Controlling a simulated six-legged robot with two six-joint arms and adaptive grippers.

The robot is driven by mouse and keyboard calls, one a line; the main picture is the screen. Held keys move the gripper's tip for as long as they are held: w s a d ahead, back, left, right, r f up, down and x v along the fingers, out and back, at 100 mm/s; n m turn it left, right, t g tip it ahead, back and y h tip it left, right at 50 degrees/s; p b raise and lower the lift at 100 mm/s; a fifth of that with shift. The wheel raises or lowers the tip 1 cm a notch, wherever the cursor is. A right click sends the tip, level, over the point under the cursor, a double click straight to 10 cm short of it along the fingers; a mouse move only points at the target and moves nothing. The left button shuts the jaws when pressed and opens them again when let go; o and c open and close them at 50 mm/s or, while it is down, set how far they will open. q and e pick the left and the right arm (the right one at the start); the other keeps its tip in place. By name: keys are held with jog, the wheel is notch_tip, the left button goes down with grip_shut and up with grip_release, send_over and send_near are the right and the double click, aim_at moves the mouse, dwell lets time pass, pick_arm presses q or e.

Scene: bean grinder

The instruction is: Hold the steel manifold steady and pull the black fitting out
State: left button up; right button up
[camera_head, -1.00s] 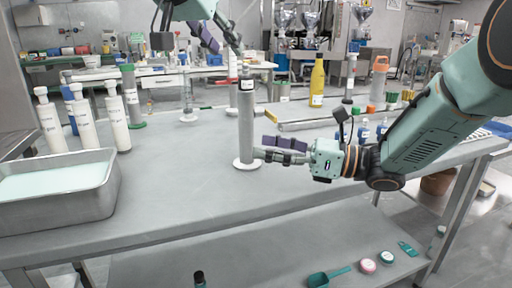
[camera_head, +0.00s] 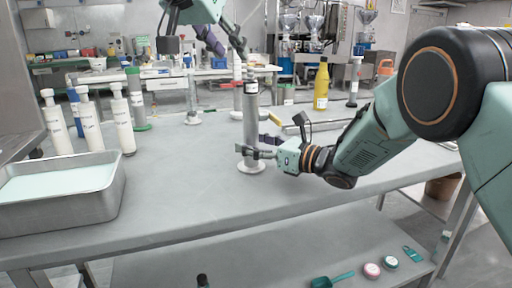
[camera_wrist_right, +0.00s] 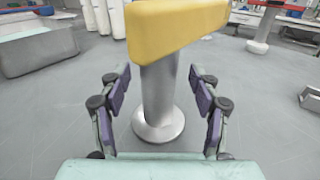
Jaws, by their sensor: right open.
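The steel manifold (camera_head: 251,121) is a grey upright cylinder on a round white foot on the table. In the right wrist view, the manifold (camera_wrist_right: 160,95) stands between the spread purple-padded fingers (camera_wrist_right: 160,95), with gaps on both sides.
A yellow block (camera_wrist_right: 178,25) covers the manifold's upper part in the right wrist view; I cannot tell if it is attached. A steel tray (camera_head: 62,190) and white bottles (camera_head: 88,120) stand at left. A yellow bottle (camera_head: 321,84) stands behind. The table front is clear.

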pick_arm(q)
jog(key=shift+s, duration=0.1)
pick_arm(e)
jog(key=shift+w+a+r, duration=0.1)
jog(key=shift+a, duration=0.25)
jog(key=shift+c, duration=0.2)
grip_shut()
